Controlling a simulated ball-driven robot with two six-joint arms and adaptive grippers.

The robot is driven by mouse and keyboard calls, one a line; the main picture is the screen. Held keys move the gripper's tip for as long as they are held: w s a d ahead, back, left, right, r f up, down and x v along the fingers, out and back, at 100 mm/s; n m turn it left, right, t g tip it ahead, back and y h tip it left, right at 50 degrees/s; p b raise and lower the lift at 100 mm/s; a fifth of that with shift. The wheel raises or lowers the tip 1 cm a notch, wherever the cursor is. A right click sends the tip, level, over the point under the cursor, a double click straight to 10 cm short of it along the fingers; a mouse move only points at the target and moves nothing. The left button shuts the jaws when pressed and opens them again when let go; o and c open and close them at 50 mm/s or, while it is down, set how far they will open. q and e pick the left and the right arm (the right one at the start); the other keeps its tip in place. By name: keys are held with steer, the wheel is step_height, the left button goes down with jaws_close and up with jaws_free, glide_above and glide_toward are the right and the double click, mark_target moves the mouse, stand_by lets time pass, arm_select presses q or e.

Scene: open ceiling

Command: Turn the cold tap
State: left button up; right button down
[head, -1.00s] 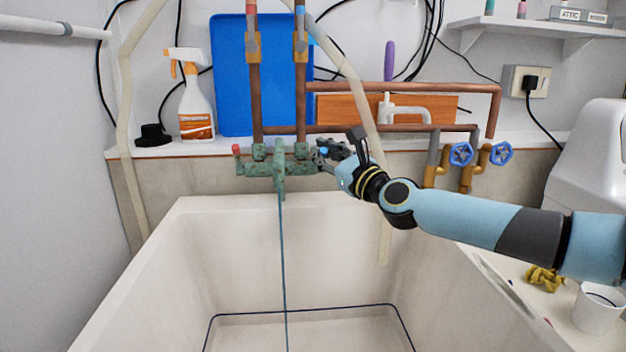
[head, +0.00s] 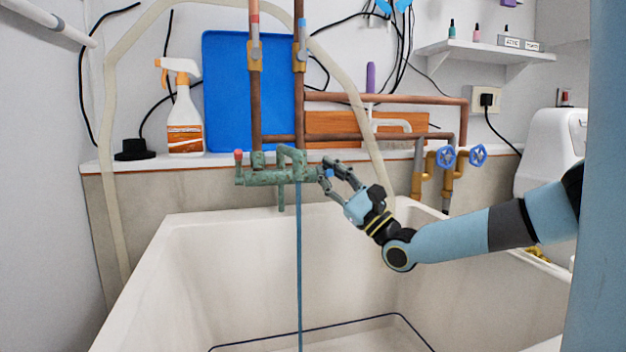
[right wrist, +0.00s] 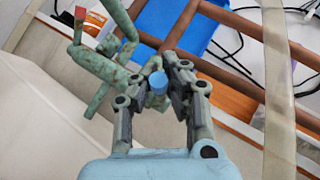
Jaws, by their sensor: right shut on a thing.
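The green, weathered mixer tap (head: 265,178) is on the wall above the sink. Its red-capped hot handle (head: 238,155) is at the left end, and its blue-capped cold handle (head: 329,173) is at the right end. My right gripper (head: 327,174) is shut on the cold handle, reaching in from the right. In the right wrist view, the blue cap of the cold handle (right wrist: 158,83) shows between the fingers (right wrist: 160,90), which hide parts of its sides. My left gripper is out of view.
The deep white sink (head: 205,265) lies below the tap. Copper pipes (head: 385,98) run along the wall behind. Two blue wheel valves (head: 446,156) (head: 478,154) stand right of my gripper. A spray bottle (head: 184,115) and blue board (head: 240,90) are on the ledge.

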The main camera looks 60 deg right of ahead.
steer(key=shift+f, duration=0.3)
steer(key=c, duration=1.3)
jaws_free()
steer(key=shift+r, duration=0.1)
steer(key=shift+c, duration=0.2)
